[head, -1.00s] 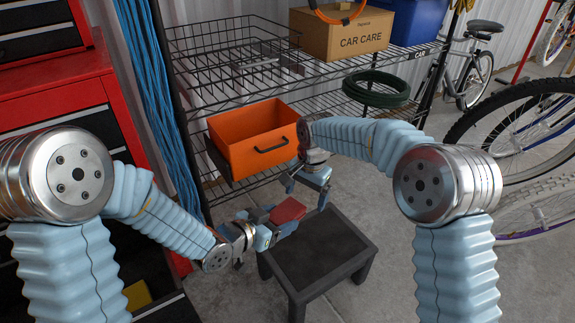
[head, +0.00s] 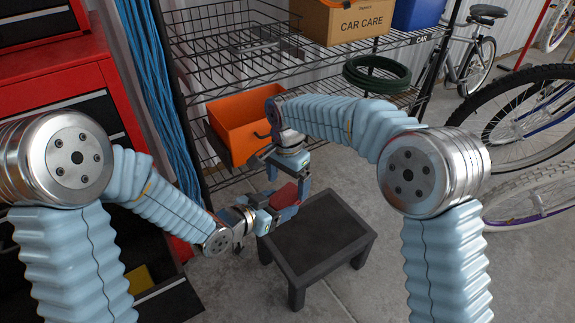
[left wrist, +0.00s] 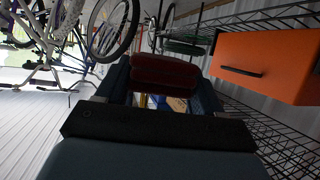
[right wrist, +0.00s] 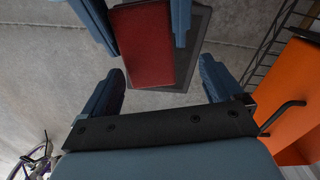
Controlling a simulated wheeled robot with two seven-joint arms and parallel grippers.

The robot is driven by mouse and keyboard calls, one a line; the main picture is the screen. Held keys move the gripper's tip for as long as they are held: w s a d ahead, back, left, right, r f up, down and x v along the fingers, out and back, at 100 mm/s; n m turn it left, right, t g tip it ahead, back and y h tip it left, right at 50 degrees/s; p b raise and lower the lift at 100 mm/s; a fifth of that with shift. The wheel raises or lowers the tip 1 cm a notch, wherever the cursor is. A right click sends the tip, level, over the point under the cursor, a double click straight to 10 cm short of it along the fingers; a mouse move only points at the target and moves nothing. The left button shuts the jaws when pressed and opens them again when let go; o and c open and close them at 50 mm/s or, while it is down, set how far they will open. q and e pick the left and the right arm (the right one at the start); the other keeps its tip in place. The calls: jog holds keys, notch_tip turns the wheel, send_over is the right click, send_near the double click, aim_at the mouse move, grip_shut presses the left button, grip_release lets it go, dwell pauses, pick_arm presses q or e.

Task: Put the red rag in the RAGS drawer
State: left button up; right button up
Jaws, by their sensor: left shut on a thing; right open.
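The red rag (head: 285,195) is a folded block held between the fingers of my left gripper (head: 284,202), above the dark stool. It also shows between those fingers in the left wrist view (left wrist: 165,72) and right wrist view (right wrist: 143,45). My right gripper (head: 288,180) is open and empty, just above the rag, with its fingers pointing down toward it. In the right wrist view the rag lies ahead of the open fingers, apart from them. An orange drawer-like bin (head: 234,122) with a black handle sits on the wire shelf behind. No RAGS label is readable.
A red tool chest (head: 60,75) stands at the left, with an open lower drawer (head: 168,300) holding something yellow (head: 139,279). A dark stool (head: 318,240) stands below the grippers. A CAR CARE box (head: 345,22), green hose (head: 383,76) and bicycles are behind and right.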

jog(key=shift+f, duration=1.05)
jog(key=shift+c, duration=0.2)
pick_arm(q)
jog(key=shift+d, duration=0.15)
pick_arm(e)
jog(key=shift+a, duration=0.1)
jog(key=c, duration=1.1)
pick_arm(q)
jog(key=o, duration=1)
jog(key=shift+s, duration=0.1)
jog(key=shift+c, duration=0.2)
pick_arm(e)
jog(key=shift+a, duration=0.1)
pick_arm(q)
jog(key=shift+o, duration=0.8)
pick_arm(e)
jog(key=shift+s, duration=0.15)
